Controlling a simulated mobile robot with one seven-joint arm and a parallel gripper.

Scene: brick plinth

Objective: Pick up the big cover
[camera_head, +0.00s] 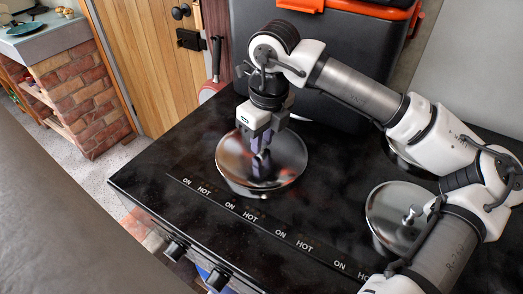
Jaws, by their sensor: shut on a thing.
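The big cover (289,160) is a shiny round metal lid near the left front of the dark cooktop. My gripper (261,160) is above its middle, pointing down, and is shut on the cover's central knob. The fingers hide most of the knob. I cannot tell whether the cover's rim rests on the cooktop or is slightly raised.
A second metal lid (398,214) with a knob sits at the right of the cooktop (150,180), beside my arm. A dark box with orange trim (325,75) stands behind. A pan (214,75) is at the back left. Control knobs (218,279) line the front edge.

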